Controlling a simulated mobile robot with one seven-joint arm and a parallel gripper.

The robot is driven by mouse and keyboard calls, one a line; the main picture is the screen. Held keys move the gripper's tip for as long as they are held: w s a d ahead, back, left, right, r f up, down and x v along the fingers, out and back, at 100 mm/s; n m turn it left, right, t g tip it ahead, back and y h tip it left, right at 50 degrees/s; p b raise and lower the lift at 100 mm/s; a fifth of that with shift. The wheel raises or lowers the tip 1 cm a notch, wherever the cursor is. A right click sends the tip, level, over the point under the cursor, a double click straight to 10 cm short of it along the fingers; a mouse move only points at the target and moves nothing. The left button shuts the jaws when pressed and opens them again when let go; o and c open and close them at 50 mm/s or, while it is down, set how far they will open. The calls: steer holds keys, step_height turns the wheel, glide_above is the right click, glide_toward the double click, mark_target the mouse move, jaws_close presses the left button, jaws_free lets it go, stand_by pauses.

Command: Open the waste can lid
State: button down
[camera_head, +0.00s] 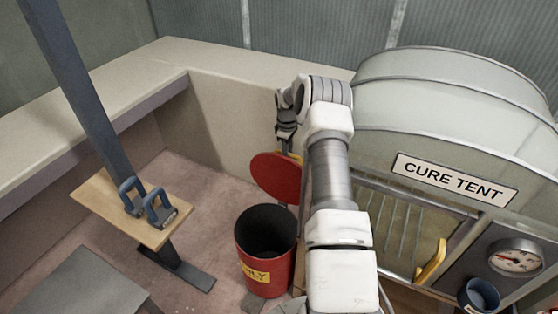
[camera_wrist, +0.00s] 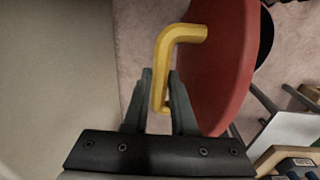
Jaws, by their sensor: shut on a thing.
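The red waste can (camera_head: 266,262) stands on the floor with its dark inside showing. Its round red lid (camera_head: 276,177) is raised and tilted well up behind the opening. In the wrist view the lid (camera_wrist: 222,65) shows at the right, with a yellow bent handle (camera_wrist: 178,38) on its face. My gripper (camera_head: 287,133) is at the lid's upper right edge. In the wrist view my gripper (camera_wrist: 160,88) has its two dark fingers on either side of the handle, shut on it.
The cure tent (camera_head: 440,130) with a yellow handle (camera_head: 431,260) stands close on the right. A wooden board (camera_head: 120,205) with blue clamps (camera_head: 148,202) is at the left. A beige ledge (camera_head: 225,72) runs behind. Pinkish floor is open left of the can.

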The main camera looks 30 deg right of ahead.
steer(key=shift+w+d+f, duration=0.2)
steer(key=shift+d, duration=0.35)
steer(key=shift+w+d+f, duration=0.15)
steer(key=shift+d, duration=0.35)
steer(key=c, duration=0.7)
jaws_free()
steer(key=shift+r, duration=0.1)
steer(key=shift+c, duration=0.2)
steer(key=shift+w+a, duration=0.1)
step_height(320, 180, up, 17)
steer(key=p, duration=0.3)
steer(key=shift+s+a+r, duration=0.2)
steer(key=shift+s+a, duration=0.05)
steer(key=shift+a, duration=0.2)
